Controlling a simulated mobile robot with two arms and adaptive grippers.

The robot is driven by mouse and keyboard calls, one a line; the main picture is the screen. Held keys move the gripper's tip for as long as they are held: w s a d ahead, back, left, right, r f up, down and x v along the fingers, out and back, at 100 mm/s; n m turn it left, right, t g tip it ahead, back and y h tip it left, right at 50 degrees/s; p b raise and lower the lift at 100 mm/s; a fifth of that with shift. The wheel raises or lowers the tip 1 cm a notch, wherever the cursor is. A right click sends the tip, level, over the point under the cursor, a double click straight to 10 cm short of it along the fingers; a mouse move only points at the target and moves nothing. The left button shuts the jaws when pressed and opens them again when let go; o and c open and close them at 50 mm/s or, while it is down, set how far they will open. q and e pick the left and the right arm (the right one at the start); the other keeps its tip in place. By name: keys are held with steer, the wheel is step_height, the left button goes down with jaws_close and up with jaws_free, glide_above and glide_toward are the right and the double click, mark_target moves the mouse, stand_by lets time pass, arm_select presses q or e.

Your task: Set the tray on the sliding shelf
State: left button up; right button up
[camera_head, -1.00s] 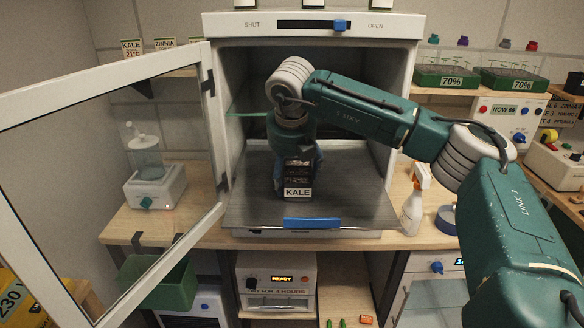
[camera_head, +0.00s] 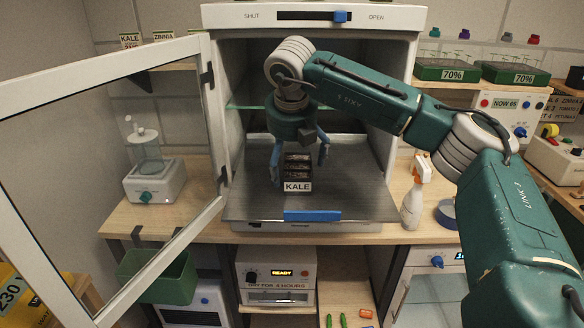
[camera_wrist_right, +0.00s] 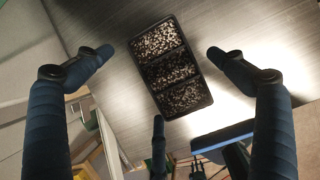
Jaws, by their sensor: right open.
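The black seedling tray (camera_head: 298,166) with a KALE label stands on the grey sliding shelf (camera_head: 355,205), which is pulled out of the white cabinet and has a blue front handle. In the right wrist view the tray (camera_wrist_right: 170,67) shows several dark soil cells and lies flat on the metal shelf (camera_wrist_right: 225,60). My right gripper (camera_head: 300,168) is just above and around the tray, its blue fingers spread to either side. In the wrist view its fingertips (camera_wrist_right: 160,52) are clear of the tray on both sides.
The glass door (camera_head: 110,170) of the cabinet stands open at the left. A spray bottle (camera_head: 412,200) and a blue tape roll (camera_head: 447,213) stand on the bench at the right. A dispenser bottle (camera_head: 147,158) stands at the left.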

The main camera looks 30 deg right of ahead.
steer(key=b+v, duration=0.2)
steer(key=v, duration=0.6)
steer(key=shift+a+r, duration=0.15)
steer(key=shift+r, duration=0.05)
steer(key=shift+s+a+r, duration=0.1)
steer(key=shift+s+r, duration=0.2)
steer(key=shift+r, duration=0.35)
